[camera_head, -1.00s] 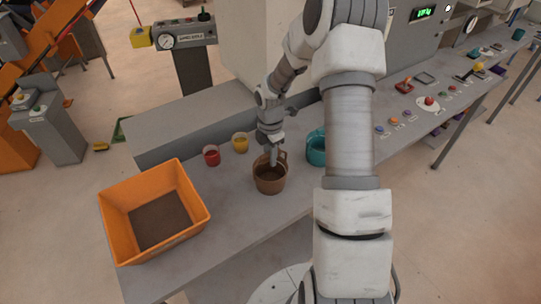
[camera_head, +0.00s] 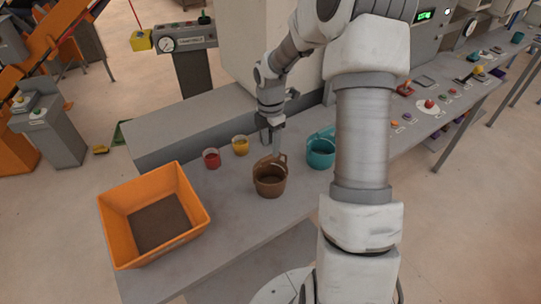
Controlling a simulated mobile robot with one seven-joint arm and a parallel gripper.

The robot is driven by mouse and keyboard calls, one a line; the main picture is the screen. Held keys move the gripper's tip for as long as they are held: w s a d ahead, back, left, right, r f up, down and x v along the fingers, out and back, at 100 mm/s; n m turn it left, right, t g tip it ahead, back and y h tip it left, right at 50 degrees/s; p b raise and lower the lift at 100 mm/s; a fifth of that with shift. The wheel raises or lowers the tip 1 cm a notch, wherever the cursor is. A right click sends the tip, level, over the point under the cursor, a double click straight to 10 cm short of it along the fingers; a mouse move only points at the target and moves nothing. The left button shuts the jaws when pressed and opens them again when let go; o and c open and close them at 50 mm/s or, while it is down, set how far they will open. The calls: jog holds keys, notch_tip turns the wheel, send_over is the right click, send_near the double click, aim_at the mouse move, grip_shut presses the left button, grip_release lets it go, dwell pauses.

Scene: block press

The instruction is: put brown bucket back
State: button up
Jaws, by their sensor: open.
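The brown bucket (camera_head: 270,181) stands upright on the grey table, with its handle raised at its back right rim. It looks to hold some dark brown content. My gripper (camera_head: 273,150) is open, just behind and above the bucket, pointing down. No bucket hangs from it. The tips are small in this view, and I cannot tell whether they touch the handle.
A teal bucket (camera_head: 320,153) stands to the right, partly beside my arm. A red cup (camera_head: 211,158) and a yellow cup (camera_head: 240,145) stand to the left. An orange bin (camera_head: 118,228) sits at the table's left end. Table (camera_head: 225,205) in front is clear.

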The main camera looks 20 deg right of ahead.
jog(key=shift+r, duration=2.65)
jog(key=shift+r, duration=0.1)
